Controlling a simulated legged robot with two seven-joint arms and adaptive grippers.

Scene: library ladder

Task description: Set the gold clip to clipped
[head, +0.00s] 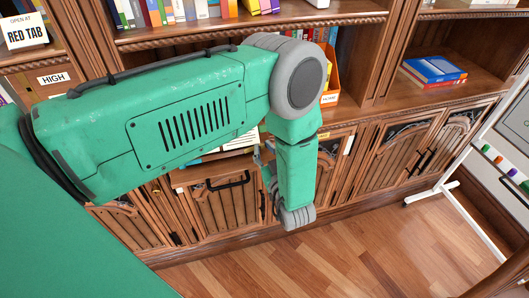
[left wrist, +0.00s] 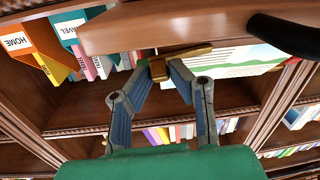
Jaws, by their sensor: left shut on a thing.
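The gold clip (left wrist: 190,54) shows in the left wrist view at the edge of a wooden board (left wrist: 190,25), beside a pale printed sheet or book (left wrist: 245,57). My left gripper (left wrist: 160,68) is shut on the clip's near end, one blue-grey finger on each side. The fingertips hide part of the clip, and I cannot tell its setting. In the head view my left gripper (head: 262,160) is partly hidden beside my green forearm, in front of the lower cabinets. The clip is not clear there. My right gripper is in neither view.
A dark curved handle (left wrist: 285,35) is at upper right in the wrist view. In the head view, bookshelves (head: 200,38) stand behind my arm and cabinet doors (head: 385,155) below. A whiteboard stand (head: 465,205) is at right. The wooden floor (head: 370,250) in front is clear.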

